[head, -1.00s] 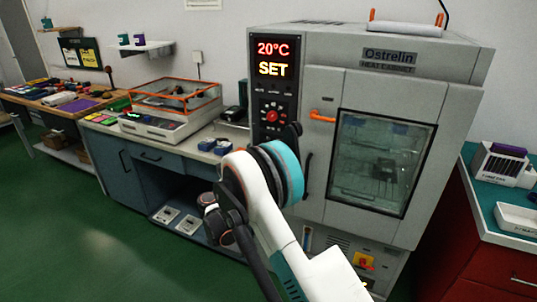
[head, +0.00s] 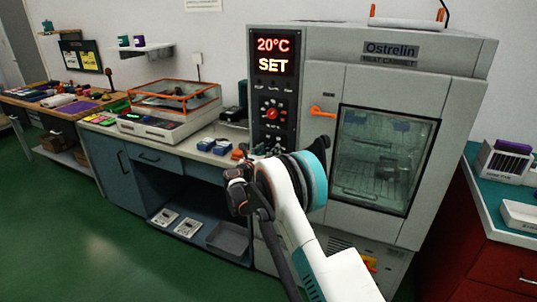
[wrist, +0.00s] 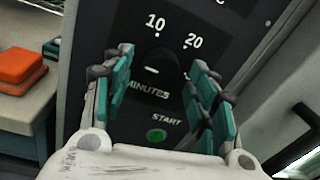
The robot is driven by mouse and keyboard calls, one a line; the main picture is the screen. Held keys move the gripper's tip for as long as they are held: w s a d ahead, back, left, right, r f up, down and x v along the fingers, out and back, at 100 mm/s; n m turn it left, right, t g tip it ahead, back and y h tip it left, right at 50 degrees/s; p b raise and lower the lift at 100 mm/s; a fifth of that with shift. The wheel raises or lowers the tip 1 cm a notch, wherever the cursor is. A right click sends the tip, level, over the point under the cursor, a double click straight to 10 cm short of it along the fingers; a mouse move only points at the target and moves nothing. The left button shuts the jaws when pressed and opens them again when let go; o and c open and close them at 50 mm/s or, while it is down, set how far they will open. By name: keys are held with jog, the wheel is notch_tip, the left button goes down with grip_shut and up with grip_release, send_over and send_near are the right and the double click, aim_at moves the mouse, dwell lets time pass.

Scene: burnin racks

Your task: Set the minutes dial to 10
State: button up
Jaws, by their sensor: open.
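In the wrist view the minutes dial (wrist: 153,69) is a dark round knob with a short white mark, above the word MINUTES on a black panel. The number 10 is printed above it and 20 to its upper right, each with a dot. The white mark lies roughly level and does not line up with the 10 dot. My gripper (wrist: 161,60) is open, its teal-padded fingers on the left and right of the dial, with no visible grip. In the head view my arm hides the dial and most of the gripper.
The heat cabinet (head: 400,62) shows 20°C and SET on its display (head: 273,55). A red knob (head: 272,114) sits higher on its panel. A green START button (wrist: 156,136) lies below the dial. An orange door handle (head: 322,112) is to the right. Orange blocks (wrist: 22,66) lie on the left counter.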

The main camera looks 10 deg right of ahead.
jog(key=shift+w+d, duration=0.1)
jog(key=c, duration=1.1)
jog(key=shift+o, duration=0.2)
jog(key=shift+m, duration=0.3)
jog(key=m+p, duration=0.1)
jog(key=m, duration=0.4)
jog(key=shift+r, duration=0.15)
jog(key=m+y, duration=0.1)
jog(key=m, duration=0.4)
jog(key=shift+m, duration=0.3)
jog(key=o, duration=1.1)
jog(key=shift+c, duration=0.2)
